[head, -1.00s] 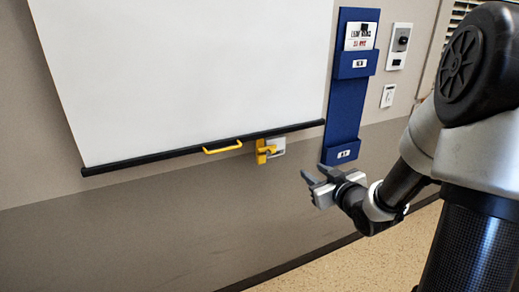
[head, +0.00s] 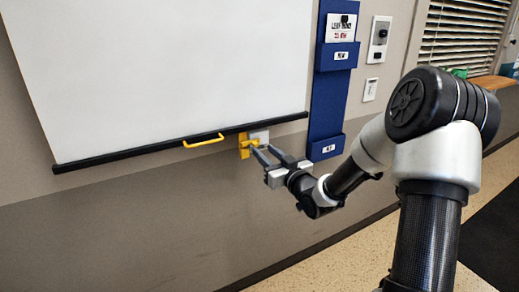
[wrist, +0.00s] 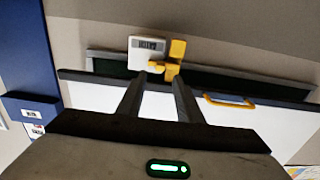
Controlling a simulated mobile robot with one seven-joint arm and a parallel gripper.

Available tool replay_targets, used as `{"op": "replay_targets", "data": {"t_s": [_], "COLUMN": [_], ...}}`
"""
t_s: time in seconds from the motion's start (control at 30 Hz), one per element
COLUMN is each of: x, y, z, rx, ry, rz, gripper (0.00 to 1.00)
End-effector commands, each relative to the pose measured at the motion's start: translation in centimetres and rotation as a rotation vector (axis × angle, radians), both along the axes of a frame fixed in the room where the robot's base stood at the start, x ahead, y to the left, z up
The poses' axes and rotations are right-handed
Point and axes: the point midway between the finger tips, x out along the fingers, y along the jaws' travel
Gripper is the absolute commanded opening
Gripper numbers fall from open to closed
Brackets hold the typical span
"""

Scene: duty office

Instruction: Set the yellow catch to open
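The yellow catch (head: 243,147) is on the wall at the lower edge of the white board, beside a pale plate (head: 260,135). In the wrist view the catch (wrist: 177,49) has an upright part and a stubby part pointing left, next to the white plate with a dark label (wrist: 146,46). My gripper (head: 262,149) is open and empty, its fingertips close to the catch. In the wrist view the two fingers (wrist: 160,80) are apart, with the catch just beyond their tips. I cannot tell whether they touch it.
The white board (head: 150,75) has a black bottom bar (head: 110,158) and a yellow handle (head: 203,141) left of the catch. A blue wall holder (head: 325,100) hangs to the right, with switch plates (head: 379,40) beyond it. The wall below the board is clear.

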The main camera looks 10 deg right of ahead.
Motion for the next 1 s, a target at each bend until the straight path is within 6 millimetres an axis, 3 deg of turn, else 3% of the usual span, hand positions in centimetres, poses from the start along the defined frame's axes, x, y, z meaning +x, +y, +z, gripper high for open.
{"op": "replay_targets", "data": {"t_s": [0.1, 0.3, 0.67, 0.87, 1.0], "x": [2.1, 4.2, 4.7, 4.7, 4.6], "y": [0.7, 1.4, 1.5, 1.5, 1.5], "z": [-0.1, 0.0, 0.0, 0.0, 0.0], "rx": [0.002, 0.0, 0.0, 0.0, 0.0], "ry": [-0.002, 0.0, 0.001, 0.001, 0.001], "rz": [0.001, 0.001, -0.001, -0.001, -0.001], "gripper": [0.33, 0.33, 0.33, 0.01, 0.0]}}
